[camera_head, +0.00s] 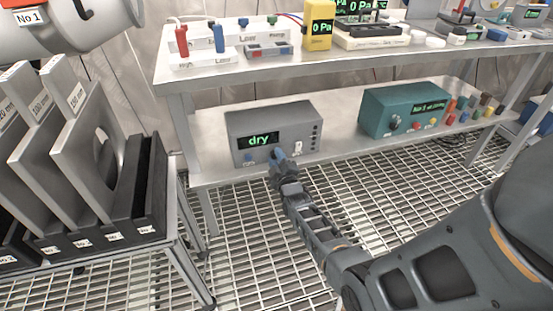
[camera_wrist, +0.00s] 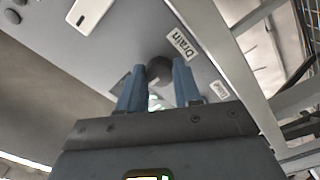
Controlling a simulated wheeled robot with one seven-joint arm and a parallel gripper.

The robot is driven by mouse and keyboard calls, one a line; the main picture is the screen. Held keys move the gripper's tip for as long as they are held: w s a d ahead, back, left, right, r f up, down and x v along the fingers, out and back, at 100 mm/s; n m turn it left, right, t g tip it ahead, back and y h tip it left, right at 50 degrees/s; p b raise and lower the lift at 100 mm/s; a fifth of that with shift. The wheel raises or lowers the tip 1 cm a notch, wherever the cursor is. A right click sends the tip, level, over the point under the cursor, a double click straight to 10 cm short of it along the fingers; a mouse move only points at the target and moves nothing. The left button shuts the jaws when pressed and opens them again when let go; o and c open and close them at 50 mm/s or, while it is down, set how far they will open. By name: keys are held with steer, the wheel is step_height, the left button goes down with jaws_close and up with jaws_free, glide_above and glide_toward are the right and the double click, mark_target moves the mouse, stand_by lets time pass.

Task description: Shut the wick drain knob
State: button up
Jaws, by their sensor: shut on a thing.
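The grey box (camera_head: 290,115) with a green "dry" display stands on the lower shelf. My gripper (camera_head: 279,155) reaches its front face, below and right of the display, and hides the knob there. In the wrist view, a dark round knob (camera_wrist: 160,68) sits on the box's grey face, next to a "Drain" label (camera_wrist: 183,43). The two blue fingers of my gripper (camera_wrist: 158,82) are on either side of the knob and are shut on it. The knob's pointer direction cannot be made out.
A teal box (camera_head: 403,110) with knobs stands to the right on the same lower shelf (camera_head: 345,143). The upper shelf (camera_head: 220,68) overhangs with several instruments. A rack of grey plates (camera_head: 80,225) stands at the left. Grating floor lies below.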

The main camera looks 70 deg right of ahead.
steer(key=o, duration=1)
steer(key=shift+o, duration=0.2)
steer(key=p+v, duration=0.3)
steer(key=v, duration=0.5)
